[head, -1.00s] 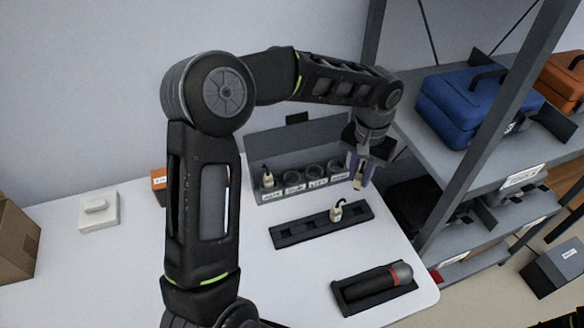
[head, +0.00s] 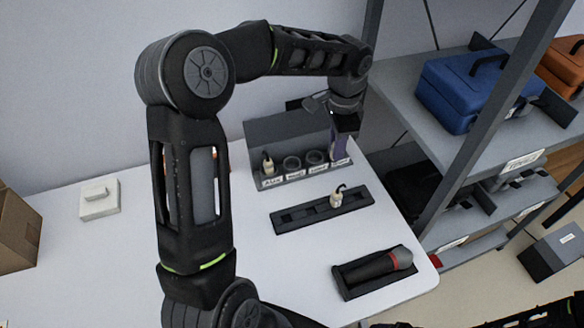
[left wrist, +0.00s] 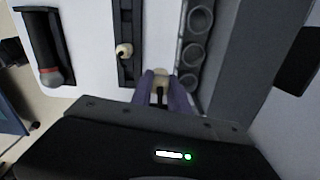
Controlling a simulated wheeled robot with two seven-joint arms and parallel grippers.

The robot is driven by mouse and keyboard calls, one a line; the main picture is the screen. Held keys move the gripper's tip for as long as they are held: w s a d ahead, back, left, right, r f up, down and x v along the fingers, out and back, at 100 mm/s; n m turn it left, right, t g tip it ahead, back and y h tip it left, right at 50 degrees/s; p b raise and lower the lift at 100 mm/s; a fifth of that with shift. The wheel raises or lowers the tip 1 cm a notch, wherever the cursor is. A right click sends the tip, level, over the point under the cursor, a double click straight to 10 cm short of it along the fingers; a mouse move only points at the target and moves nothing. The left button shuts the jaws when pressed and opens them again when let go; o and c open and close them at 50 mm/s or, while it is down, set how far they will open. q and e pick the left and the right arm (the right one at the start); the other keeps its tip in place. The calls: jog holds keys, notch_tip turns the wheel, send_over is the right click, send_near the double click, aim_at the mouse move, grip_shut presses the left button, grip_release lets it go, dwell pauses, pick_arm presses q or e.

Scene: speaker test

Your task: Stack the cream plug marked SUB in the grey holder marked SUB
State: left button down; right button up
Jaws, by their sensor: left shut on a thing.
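My left gripper (head: 340,150) is shut on a cream plug (left wrist: 160,74), held between its purple fingers. In the head view the fingers hide that plug. The gripper is at the right end of the grey labelled rack (head: 290,132), over or in front of its rightmost holder, which it mostly covers. I cannot tell whether the plug touches that holder. Two round grey holders (head: 291,163) (head: 314,158) in the middle look empty. The small labels are too blurred to read surely, so I cannot confirm SUB. My right gripper is not in view.
Another cream plug (head: 267,163) stands in the leftmost holder. One more (head: 337,197) stands in a dark slotted tray (head: 290,218). A microphone (head: 378,265) lies in a black cradle in front. A shelf with a blue case (head: 470,90) stands at right. The table's left is mostly clear.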

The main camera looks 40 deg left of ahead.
pick_arm(q)
jog(key=s+a+r+m, duration=0.1)
jog(key=a+m, duration=0.2)
jog(key=m, duration=0.2)
jog(key=s+a+r+m, duration=0.1)
jog(key=a+m, duration=0.3)
jog(key=m, duration=0.1)
jog(key=s+a+m, duration=0.1)
jog(key=a+m, duration=0.3)
jog(key=m, duration=0.2)
jog(key=shift+s+r, duration=0.15)
jog(key=shift+r, duration=0.25)
jog(key=shift+d+f, duration=0.1)
jog(key=shift+f+p, duration=0.35)
jog(key=shift+f, duration=2.75)
jog(key=shift+f, duration=1.9)
